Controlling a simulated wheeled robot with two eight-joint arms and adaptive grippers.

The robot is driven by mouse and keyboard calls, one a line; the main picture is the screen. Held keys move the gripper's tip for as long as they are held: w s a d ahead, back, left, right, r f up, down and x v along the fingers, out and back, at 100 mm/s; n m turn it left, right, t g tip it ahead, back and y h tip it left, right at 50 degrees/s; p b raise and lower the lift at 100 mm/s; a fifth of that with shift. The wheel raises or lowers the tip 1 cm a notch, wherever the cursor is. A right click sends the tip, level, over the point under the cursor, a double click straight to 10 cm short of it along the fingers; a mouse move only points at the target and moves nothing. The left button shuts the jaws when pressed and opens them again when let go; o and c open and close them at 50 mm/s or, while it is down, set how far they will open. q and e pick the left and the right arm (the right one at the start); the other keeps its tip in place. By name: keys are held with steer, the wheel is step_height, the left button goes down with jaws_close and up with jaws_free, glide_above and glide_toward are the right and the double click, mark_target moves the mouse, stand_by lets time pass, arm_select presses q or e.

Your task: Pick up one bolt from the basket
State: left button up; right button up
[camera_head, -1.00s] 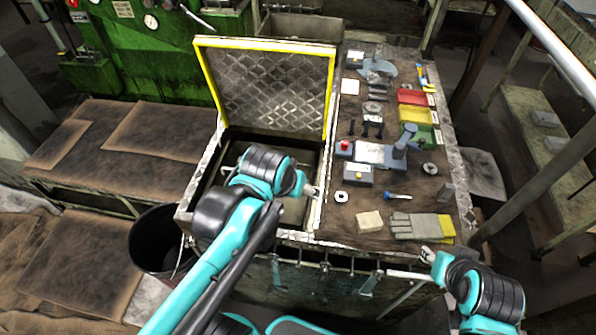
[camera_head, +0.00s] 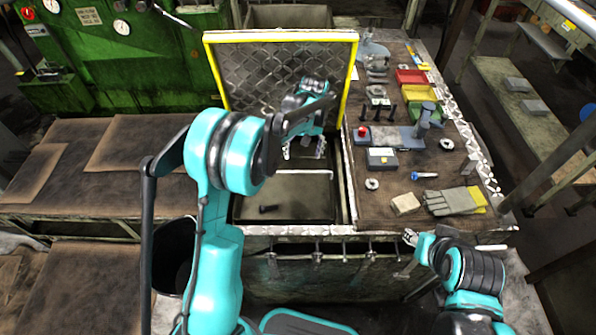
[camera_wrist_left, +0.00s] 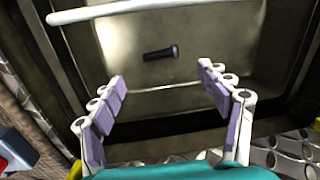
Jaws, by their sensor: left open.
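A single dark bolt (camera_head: 268,208) lies on the light floor of the open basket (camera_head: 236,213) set in the bench. It also shows in the left wrist view (camera_wrist_left: 161,53), lying on its side beyond the fingertips. My left gripper (camera_head: 305,150) is open and empty over the back part of the basket, apart from the bolt. Its two fingers (camera_wrist_left: 162,75) are spread wide in the wrist view. My right gripper (camera_head: 411,238) is low in front of the bench's front edge, far from the basket; its finger opening is too small to tell.
A yellow-edged lid (camera_head: 225,75) stands raised behind the basket. A pale bar (camera_wrist_left: 115,10) crosses the basket in the wrist view. To the right, the bench top holds gloves (camera_head: 452,201), a sponge-like block (camera_head: 405,204), a blue-handled tool (camera_head: 424,176) and coloured bins (camera_head: 411,76).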

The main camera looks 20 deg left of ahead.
arm_select(q)
steer(key=f+b, duration=0.1)
steer(key=f, duration=0.2)
steer(key=shift+a, duration=0.2)
steer(key=f, duration=0.1)
steer(key=f+b, duration=0.1)
steer(key=f, duration=0.1)
steer(key=f+b, duration=0.1)
steer(key=f, duration=0.1)
steer(key=shift+s+a, duration=0.2)
steer(key=shift+s, duration=0.1)
steer(key=shift+r, duration=0.15)
steer(key=c, duration=1.3)
